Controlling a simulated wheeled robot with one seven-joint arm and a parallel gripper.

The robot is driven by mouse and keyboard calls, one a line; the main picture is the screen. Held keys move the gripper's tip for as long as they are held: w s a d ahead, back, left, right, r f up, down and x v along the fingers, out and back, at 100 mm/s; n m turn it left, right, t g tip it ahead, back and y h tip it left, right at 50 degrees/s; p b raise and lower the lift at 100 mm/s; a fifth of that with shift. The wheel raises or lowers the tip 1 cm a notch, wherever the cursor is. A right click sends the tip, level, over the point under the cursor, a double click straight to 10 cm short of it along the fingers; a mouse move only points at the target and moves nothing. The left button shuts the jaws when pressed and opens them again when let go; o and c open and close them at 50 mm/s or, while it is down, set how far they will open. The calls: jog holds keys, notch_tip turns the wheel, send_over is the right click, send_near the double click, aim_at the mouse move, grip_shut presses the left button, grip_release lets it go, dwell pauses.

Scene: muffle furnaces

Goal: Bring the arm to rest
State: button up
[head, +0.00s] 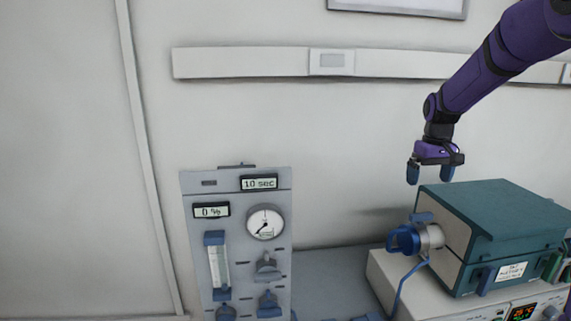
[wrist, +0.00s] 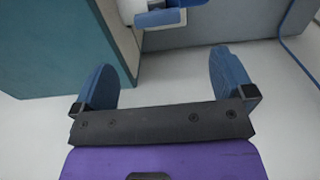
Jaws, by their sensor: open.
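My gripper (head: 430,173) is at the end of the purple arm, in the upper right of the head view. It points down and hangs just above and behind the left part of the teal-topped furnace (head: 497,207). In the wrist view its two blue fingers (wrist: 162,85) stand wide apart with nothing between them. The teal furnace side (wrist: 62,40) fills the upper left of the wrist view. A blue and silver fitting (wrist: 165,16) shows at the top of that view.
A grey control panel (head: 238,240) with a gauge, displays and knobs stands left of the furnace. A white base unit (head: 400,285) carries the furnace. A blue cable (head: 402,288) hangs from the blue knob (head: 403,239) on the furnace.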

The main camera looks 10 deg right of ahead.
jog(key=s+a+r+t, duration=0.1)
jog(key=s+a+r, duration=0.4)
jog(key=s, duration=0.4)
jog(key=s+a+r+t, duration=0.2)
jog(key=s+a+r, duration=0.35)
jog(key=s, duration=0.25)
jog(key=s+a+t, duration=0.1)
jog(key=s+a, duration=0.1)
jog(key=s, duration=0.6)
jog(key=s+a+f+t, duration=0.1)
jog(key=s+a, duration=0.1)
jog(key=s, duration=0.7)
jog(key=shift+a+f+m, duration=0.15)
jog(key=shift+m, duration=0.15)
